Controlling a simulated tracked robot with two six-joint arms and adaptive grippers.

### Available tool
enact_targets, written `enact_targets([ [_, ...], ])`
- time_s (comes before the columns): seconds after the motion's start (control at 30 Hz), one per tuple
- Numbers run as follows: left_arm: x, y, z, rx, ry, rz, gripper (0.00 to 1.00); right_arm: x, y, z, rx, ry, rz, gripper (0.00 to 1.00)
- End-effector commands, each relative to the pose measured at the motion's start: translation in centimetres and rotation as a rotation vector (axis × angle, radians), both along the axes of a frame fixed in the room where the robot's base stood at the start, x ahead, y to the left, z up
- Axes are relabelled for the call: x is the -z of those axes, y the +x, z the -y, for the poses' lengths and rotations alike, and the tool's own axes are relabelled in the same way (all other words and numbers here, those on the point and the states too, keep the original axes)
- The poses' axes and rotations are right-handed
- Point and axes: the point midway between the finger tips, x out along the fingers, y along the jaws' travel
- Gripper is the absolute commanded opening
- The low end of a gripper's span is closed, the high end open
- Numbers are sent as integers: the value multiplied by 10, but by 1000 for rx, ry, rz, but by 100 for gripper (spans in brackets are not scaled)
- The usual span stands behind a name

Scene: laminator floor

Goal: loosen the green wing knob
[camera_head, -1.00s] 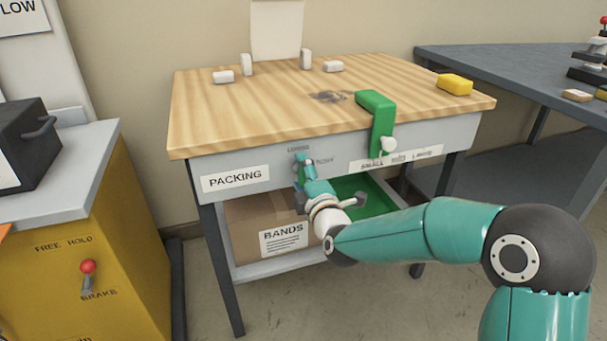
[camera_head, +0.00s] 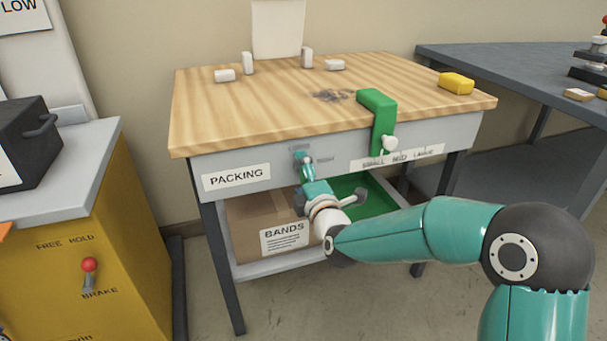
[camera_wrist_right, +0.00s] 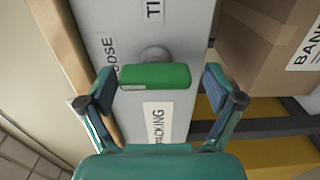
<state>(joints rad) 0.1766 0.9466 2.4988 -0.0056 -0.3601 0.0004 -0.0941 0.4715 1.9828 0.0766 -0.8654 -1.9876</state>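The green wing knob (camera_wrist_right: 155,76) sits on the grey front panel of the packing bench and shows clearly in the right wrist view, its wing lying across the picture. My right gripper (camera_wrist_right: 160,88) is open, with one finger off each end of the wing. The left finger is very close to the wing; a small gap shows on the right. In the head view my right gripper (camera_head: 304,164) is at the panel right of the PACKING label, and it mostly hides the knob. My left gripper is not in view.
The bench top (camera_head: 240,110) carries white blocks, a yellow block (camera_head: 456,83) and a green clamp-like piece (camera_head: 377,110) over its front edge. Below are a BANDS box (camera_head: 262,222) and a green tray (camera_head: 372,192). A yellow cabinet (camera_head: 80,220) stands left.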

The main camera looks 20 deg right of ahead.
Motion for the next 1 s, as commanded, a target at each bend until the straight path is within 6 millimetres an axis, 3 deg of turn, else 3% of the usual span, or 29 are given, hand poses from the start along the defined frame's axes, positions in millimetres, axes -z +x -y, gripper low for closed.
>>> enact_targets([
  [0.27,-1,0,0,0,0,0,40,-2,-1,2,5,3,4,92],
  [0.43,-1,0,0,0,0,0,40,-3,-14,3,5,3,5,92],
  [0.8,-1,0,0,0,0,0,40,-2,-83,4,2,2,3,92],
  [1.0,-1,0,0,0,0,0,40,-1,-111,5,2,2,3,92],
])
